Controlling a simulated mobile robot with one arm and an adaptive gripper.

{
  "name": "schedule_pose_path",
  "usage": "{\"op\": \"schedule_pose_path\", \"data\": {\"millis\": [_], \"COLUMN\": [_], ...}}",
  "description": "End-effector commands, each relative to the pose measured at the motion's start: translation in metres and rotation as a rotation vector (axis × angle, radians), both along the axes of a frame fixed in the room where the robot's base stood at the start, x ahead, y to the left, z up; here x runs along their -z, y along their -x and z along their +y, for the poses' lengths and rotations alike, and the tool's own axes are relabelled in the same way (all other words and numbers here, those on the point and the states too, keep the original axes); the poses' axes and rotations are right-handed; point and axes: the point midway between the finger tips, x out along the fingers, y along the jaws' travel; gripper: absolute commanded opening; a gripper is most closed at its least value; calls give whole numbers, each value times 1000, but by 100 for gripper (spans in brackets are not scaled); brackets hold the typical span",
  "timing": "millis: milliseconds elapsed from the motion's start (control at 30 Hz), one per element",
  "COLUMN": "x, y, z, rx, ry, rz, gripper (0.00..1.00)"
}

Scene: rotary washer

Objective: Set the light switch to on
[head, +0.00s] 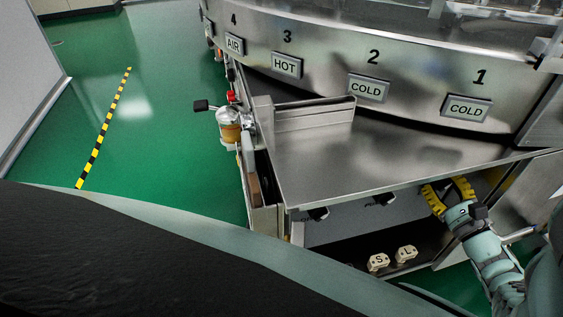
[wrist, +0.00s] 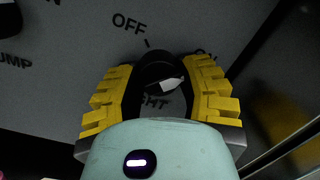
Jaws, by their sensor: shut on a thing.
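The light switch is a round black knob (wrist: 158,70) on a grey panel (wrist: 95,40), seen in the wrist view. "OFF" is printed above it, with a short tick beside the word. A partly covered "ON" is at its upper right, and the letters "GHT" show below it. A pale patch shows on the knob's lower right face; I cannot tell the exact setting. My gripper (wrist: 163,78) has its yellow ridged fingers shut on the knob from both sides. In the head view my gripper (head: 448,194) is at the machine's front, below the steel tabletop, and the light knob is hidden.
The steel tabletop (head: 340,160) overhangs the panel just above my gripper. Two other black knobs (head: 318,213) (head: 380,199) sit to the left. Blocks marked S (head: 378,262) and L (head: 406,254) lie in the open compartment below. Green floor (head: 170,120) is clear at left.

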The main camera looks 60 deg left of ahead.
Motion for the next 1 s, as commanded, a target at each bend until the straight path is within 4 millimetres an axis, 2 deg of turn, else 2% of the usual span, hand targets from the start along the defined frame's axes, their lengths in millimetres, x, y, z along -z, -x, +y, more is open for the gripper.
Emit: {"op": "schedule_pose_path", "data": {"millis": [33,133,167,433,767,1000], "x": [9,9,9,4,2,4], "y": [-1,-1,-1,0,0,6], "z": [-4,-4,-4,-2,-2,-21], "rx": [13,13,13,6,3,7], "ry": [24,24,24,12,6,3], "rz": [13,13,13,5,2,1], "gripper": [2,2,43,71,72,72]}}
